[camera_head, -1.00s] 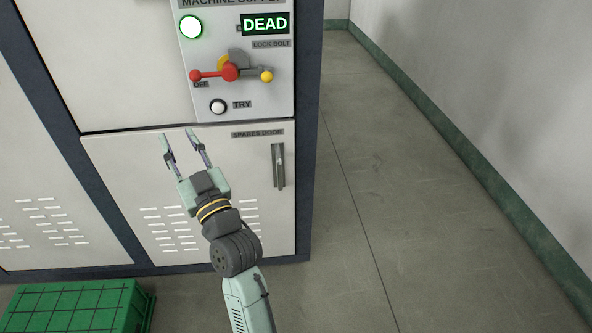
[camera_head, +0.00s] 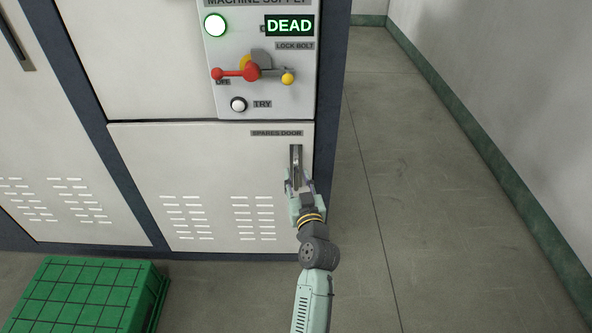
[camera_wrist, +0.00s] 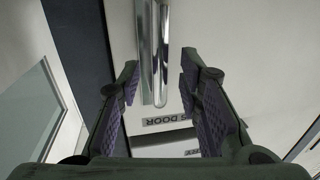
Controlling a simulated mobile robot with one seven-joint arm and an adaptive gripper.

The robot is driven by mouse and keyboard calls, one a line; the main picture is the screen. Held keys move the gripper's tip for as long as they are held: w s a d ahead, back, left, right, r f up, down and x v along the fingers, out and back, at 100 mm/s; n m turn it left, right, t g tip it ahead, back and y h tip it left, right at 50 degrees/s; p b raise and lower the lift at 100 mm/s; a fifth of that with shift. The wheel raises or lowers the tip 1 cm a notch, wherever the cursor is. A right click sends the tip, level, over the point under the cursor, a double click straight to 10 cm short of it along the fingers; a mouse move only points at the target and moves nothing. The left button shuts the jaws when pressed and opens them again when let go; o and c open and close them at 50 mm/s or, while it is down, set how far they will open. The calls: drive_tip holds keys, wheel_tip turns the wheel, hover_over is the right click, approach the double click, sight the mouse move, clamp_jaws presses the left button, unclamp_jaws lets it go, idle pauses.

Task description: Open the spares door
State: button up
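The spares door (camera_head: 200,160) is a pale panel low in the cabinet, with vent slots and a "SPARES DOOR" label (camera_head: 277,133). It looks shut. Its upright metal bar handle (camera_head: 296,158) is near the right edge. My gripper (camera_head: 299,182) is at the handle's lower part in the head view and partly hides it. In the wrist view the bright handle bar (camera_wrist: 160,50) runs between the two open fingers (camera_wrist: 159,78). Gaps show on both sides of the bar, so the fingers do not appear to grip it.
Above the door is a panel with a "DEAD" display (camera_head: 289,26), a red-ended lever (camera_head: 252,72) and a TRY button (camera_head: 238,104). A green gridded crate (camera_head: 85,295) stands on the floor at lower left. The floor (camera_head: 400,200) to the right is clear up to the wall.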

drive_tip(key=shift+w+a, duration=0.2)
drive_tip(key=shift+w, duration=0.9)
drive_tip(key=shift+c, duration=0.6)
clamp_jaws()
